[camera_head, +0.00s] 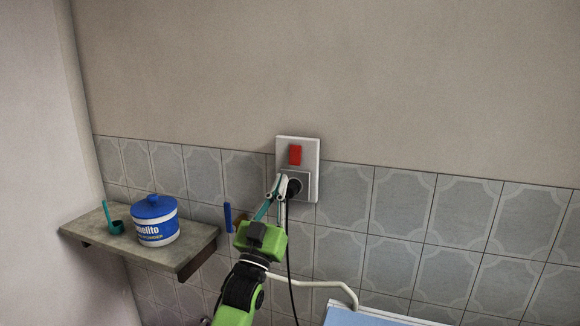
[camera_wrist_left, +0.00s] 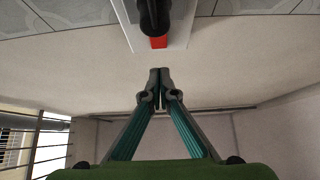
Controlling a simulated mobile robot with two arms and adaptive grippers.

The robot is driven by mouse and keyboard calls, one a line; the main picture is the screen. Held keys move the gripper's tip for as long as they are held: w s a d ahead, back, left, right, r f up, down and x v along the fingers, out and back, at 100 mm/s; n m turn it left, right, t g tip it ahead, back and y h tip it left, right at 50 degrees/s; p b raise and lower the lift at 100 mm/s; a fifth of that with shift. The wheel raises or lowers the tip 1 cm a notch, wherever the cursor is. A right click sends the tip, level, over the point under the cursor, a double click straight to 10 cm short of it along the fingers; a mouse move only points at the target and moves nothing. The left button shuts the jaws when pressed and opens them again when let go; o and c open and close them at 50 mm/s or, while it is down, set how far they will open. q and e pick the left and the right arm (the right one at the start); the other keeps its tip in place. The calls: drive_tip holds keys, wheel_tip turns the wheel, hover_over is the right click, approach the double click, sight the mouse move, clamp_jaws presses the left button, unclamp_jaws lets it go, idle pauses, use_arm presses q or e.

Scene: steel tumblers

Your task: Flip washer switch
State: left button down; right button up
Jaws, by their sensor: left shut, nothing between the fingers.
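The washer switch is a red rocker (camera_head: 295,155) on a white wall plate (camera_head: 312,150), with a black plug in the socket below it. My left gripper (camera_head: 279,180) is shut and empty, just below and left of the red switch, in front of the plate's lower part. In the left wrist view the shut fingertips (camera_wrist_left: 160,75) are apart from the red switch (camera_wrist_left: 159,42) in the picture, which is partly hidden behind the dark plug (camera_wrist_left: 155,15). Whether the fingers touch the plate or plug, I cannot tell. My right gripper is not in view.
A black cord (camera_head: 288,260) hangs from the plug beside my arm. A stone shelf (camera_head: 95,226) at left holds a blue-and-white tub (camera_head: 154,222) and a teal scoop (camera_head: 112,224). A cream pipe (camera_head: 320,283) and a pale blue appliance top (camera_head: 350,317) are below right.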

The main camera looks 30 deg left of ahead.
sight(294, 157)
use_arm(q)
drive_tip(key=w, duration=0.1)
drive_tip(key=w+r, duration=0.1)
drive_tip(key=w, duration=0.1)
drive_tip(key=w+a+r+p, duration=0.1)
drive_tip(key=w, duration=0.1)
drive_tip(key=shift+a, duration=0.1)
drive_tip(key=shift+w+a+f, duration=0.1)
drive_tip(key=shift+w, duration=0.35)
drive_tip(key=shift+w+a+f, duration=0.1)
drive_tip(key=shift+w, duration=0.3)
drive_tip(key=shift+f, duration=0.1)
